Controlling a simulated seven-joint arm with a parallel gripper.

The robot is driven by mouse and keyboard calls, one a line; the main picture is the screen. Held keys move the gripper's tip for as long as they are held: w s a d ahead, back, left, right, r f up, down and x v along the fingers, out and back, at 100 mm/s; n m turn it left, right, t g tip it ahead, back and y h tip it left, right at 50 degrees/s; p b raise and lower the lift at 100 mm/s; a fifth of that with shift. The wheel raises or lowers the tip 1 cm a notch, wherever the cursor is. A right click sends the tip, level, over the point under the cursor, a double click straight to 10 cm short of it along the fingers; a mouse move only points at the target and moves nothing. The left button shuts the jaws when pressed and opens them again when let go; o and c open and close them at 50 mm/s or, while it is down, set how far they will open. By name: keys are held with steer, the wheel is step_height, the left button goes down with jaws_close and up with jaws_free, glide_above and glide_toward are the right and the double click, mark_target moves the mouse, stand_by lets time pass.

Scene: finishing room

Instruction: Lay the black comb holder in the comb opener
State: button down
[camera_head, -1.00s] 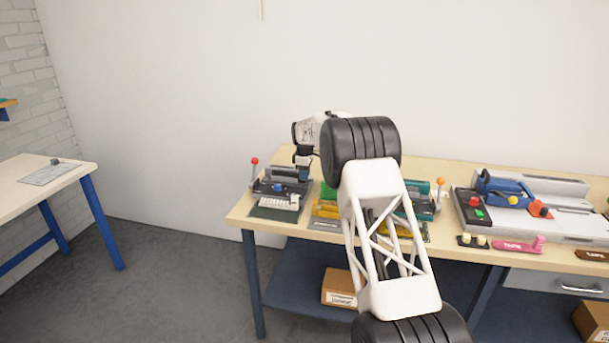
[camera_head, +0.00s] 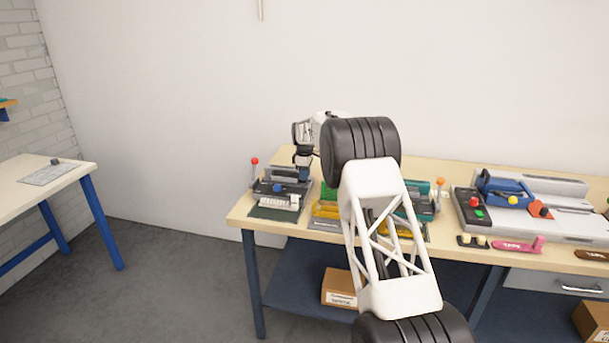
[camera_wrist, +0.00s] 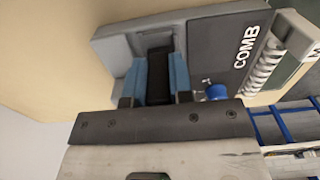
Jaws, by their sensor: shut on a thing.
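My gripper (camera_wrist: 157,62) has two blue fingers, shut on the black comb holder (camera_wrist: 158,85), a dark upright bar between them in the wrist view. The comb opener (camera_wrist: 118,48) is a grey machine with a dark panel lettered COMB. The holder is over or at its grey end; I cannot tell if it touches. In the head view, my gripper (camera_head: 304,173) is at the right rear of the comb opener (camera_head: 264,187), which has a red-ball lever and a blue knob. The holder cannot be made out there.
A white comb (camera_head: 279,201) lies at the opener's front. Yellow and green machines (camera_head: 326,209) stand close on its right, partly behind my arm. A blue-handled machine (camera_head: 505,190) is further right on the bench. A side table (camera_head: 45,180) stands at left.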

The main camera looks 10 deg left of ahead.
steer(key=shift+f, duration=0.45)
steer(key=c, duration=1.3)
jaws_free()
steer(key=shift+r, duration=5.45)
